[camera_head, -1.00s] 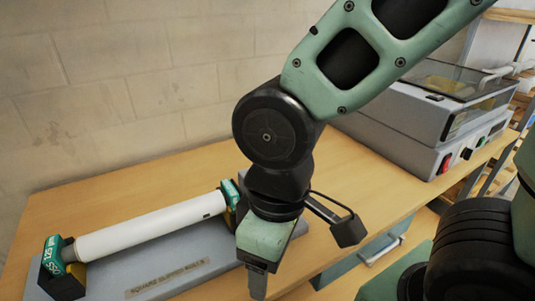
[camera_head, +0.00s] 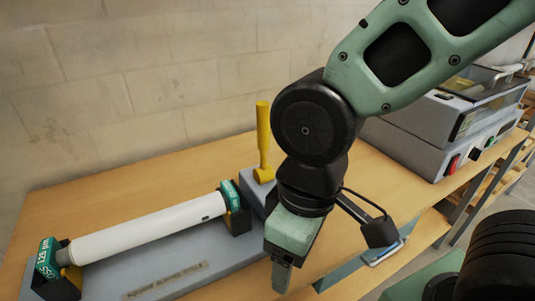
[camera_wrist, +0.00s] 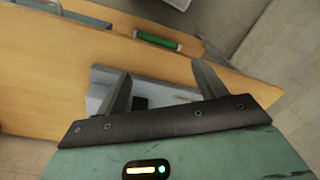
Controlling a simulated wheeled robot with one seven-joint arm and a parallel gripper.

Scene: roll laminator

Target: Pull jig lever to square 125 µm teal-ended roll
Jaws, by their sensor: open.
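The white roll (camera_head: 150,229) with teal ends marked 125 µm lies on the grey jig (camera_head: 215,262), its ends in dark holders. The yellow jig lever (camera_head: 263,138) stands about upright on a grey block at the jig's right rear. My gripper (camera_head: 281,280) hangs in front and slightly to the right of the lever, apart from it. In the wrist view, my gripper's (camera_wrist: 165,88) fingers are spread, with nothing held between them. A grey surface with a dark square lies beyond them. The lever is not clearly seen in the wrist view.
The grey laminator (camera_head: 430,130) with a red switch stands on the wooden table (camera_head: 120,182) at the right. A block wall is behind. Bare tabletop lies between lever and laminator. A green bar (camera_wrist: 158,40) shows in the wrist view.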

